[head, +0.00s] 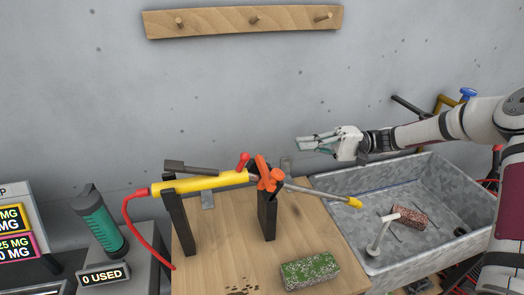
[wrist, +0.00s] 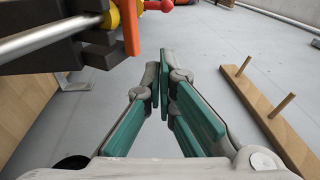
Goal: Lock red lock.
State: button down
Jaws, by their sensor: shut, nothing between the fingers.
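A yellow tool (head: 205,183) with a grey metal rod lies across two black upright holders on the wooden bench. A small red knob-ended lever (head: 242,161), likely the red lock, stands up from it and leans slightly right. The red part also shows at the top of the wrist view (wrist: 160,5). An orange lever (head: 264,176) sits right of it at the right holder (head: 268,212), also in the wrist view (wrist: 130,25). My gripper (head: 302,143) is shut and empty, above and right of both levers, apart from them. Its green-padded fingers (wrist: 158,75) meet in the wrist view.
A wooden peg rail (head: 220,22) is on the wall. A red hose (head: 130,225) hangs left.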

aim_at(261, 164)
jog(key=shift+w+d+y, duration=0.3)
jog(key=shift+y, duration=0.1)
jog(key=p+x, duration=0.1)
jog(key=x, duration=0.3)
jog(key=s+p+x, duration=0.1)
jog(key=x, duration=0.3)
jog(key=s+p+x, duration=0.1)
jog(key=p+x, duration=0.1)
jog(key=x, duration=0.2)
jog(key=shift+s+d, duration=0.1)
jog(key=shift+d, duration=0.05)
jog(key=shift+s+a+f+p, duration=0.15)
jog(key=shift+s+a+p, duration=0.15)
jog(key=shift+s+a, duration=0.05)
